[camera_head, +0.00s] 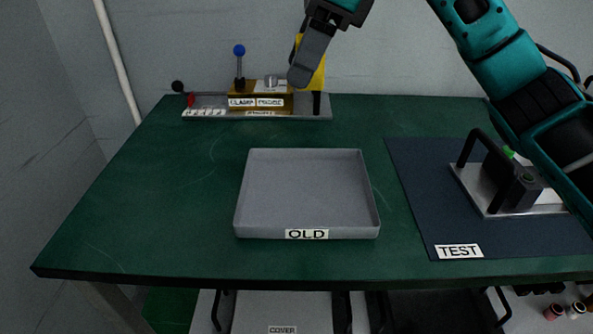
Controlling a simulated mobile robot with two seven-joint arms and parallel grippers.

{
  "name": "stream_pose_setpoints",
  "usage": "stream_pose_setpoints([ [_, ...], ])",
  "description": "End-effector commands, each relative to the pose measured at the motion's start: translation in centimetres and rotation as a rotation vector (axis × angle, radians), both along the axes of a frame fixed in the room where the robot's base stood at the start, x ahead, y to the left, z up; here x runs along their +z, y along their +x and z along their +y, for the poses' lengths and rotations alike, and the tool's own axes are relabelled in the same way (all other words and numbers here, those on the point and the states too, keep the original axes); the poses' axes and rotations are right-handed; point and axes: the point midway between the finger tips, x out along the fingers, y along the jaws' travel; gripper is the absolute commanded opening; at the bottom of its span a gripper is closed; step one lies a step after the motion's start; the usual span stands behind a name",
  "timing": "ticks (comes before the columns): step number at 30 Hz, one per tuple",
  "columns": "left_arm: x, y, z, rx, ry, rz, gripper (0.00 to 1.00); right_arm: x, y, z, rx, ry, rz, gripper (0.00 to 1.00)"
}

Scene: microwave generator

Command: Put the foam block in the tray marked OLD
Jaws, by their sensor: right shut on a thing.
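The grey tray marked OLD (307,190) lies on the green table, and its inside is empty. My right gripper (303,74) is at the top centre, in front of the fixture at the back of the table. It is shut on a yellow block (318,78), which looks like the foam block. The finger hides part of the block, and it overlaps the fixture's right end in the picture. I cannot tell whether block and fixture touch. My left gripper is out of view.
A fixture (210,113) with a blue-knobbed lever stands at the table's back edge. A dark mat marked TEST (420,200) lies at right, with a handled metal device (485,185) on it. My right arm reaches over that side. The table's left part is clear.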

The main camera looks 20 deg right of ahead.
Motion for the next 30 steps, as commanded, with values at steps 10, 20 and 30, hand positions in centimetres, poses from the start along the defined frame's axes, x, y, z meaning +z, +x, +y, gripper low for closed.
stream_pose_setpoints([
  [10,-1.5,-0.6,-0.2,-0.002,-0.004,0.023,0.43,-6.5,-0.1,0.0,0.001,-0.001,0.005,0.26],
  [20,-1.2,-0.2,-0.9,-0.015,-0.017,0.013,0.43,-14.3,-0.1,0.0,0.000,0.001,0.003,0.26],
  [30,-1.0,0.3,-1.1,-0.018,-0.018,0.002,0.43,-17.4,-0.1,0.0,0.000,0.000,0.002,0.26],
])
